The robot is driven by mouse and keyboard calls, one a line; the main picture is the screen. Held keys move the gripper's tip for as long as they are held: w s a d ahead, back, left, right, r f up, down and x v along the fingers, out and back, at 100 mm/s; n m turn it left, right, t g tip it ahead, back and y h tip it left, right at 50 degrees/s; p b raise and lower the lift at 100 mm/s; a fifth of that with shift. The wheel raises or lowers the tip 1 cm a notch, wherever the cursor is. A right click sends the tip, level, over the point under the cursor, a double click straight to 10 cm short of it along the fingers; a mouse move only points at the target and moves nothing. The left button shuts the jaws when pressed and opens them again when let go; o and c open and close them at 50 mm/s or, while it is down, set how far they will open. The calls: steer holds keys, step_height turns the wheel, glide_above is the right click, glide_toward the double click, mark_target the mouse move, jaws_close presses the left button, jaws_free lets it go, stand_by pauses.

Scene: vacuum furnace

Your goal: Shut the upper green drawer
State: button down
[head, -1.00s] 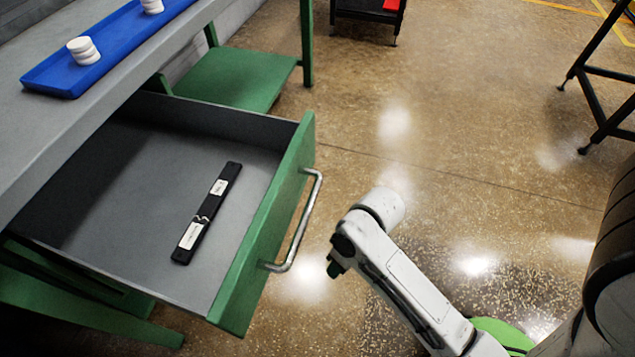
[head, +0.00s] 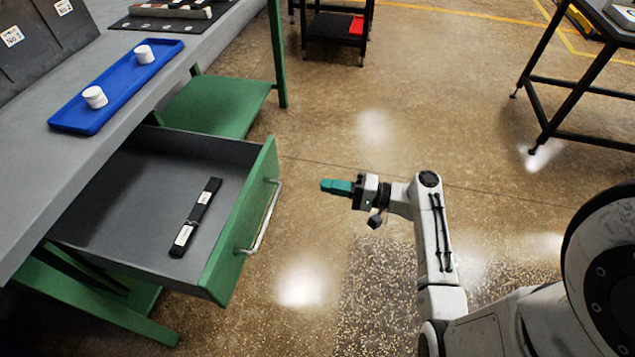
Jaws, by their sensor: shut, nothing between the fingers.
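The upper green drawer (head: 240,226) is pulled well out from under the grey bench top, on the left of the head view. Its green front carries a silver bar handle (head: 263,220) facing right. A dark bar with white labels (head: 196,216) lies inside on the grey drawer floor. My gripper (head: 326,186), with teal fingers, is shut and empty. It is to the right of the drawer front, apart from the handle, with its fingers pointing left toward it.
A blue tray (head: 75,122) with white discs (head: 95,97) sits on the bench top (head: 30,165). A green lower shelf (head: 212,108) is behind the drawer. A black cart (head: 336,37) and a dark table (head: 590,90) stand farther off. Open floor lies between.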

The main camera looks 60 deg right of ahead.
mark_target(271, 176)
steer(key=x, duration=1.2)
steer(key=shift+w+a, duration=0.2)
steer(key=shift+w, duration=0.1)
steer(key=shift+f, duration=0.1)
steer(key=shift+w+a, duration=0.2)
steer(key=shift+w, duration=0.4)
steer(key=b+x, duration=0.5)
steer(key=x, duration=0.5)
steer(key=b+x, duration=0.6)
steer(key=x, duration=0.4)
steer(key=b+x, duration=0.5)
steer(key=x, duration=0.6)
steer(key=shift+f+b, duration=0.25)
steer(key=shift+b, duration=0.15)
steer(key=shift+w+a+r+b, duration=0.1)
steer(key=shift+w+a+b, duration=0.05)
steer(key=shift+w+b, duration=0.3)
steer(key=shift+w+r, duration=0.15)
steer(key=shift+r, duration=0.2)
steer(key=shift+a, duration=0.15)
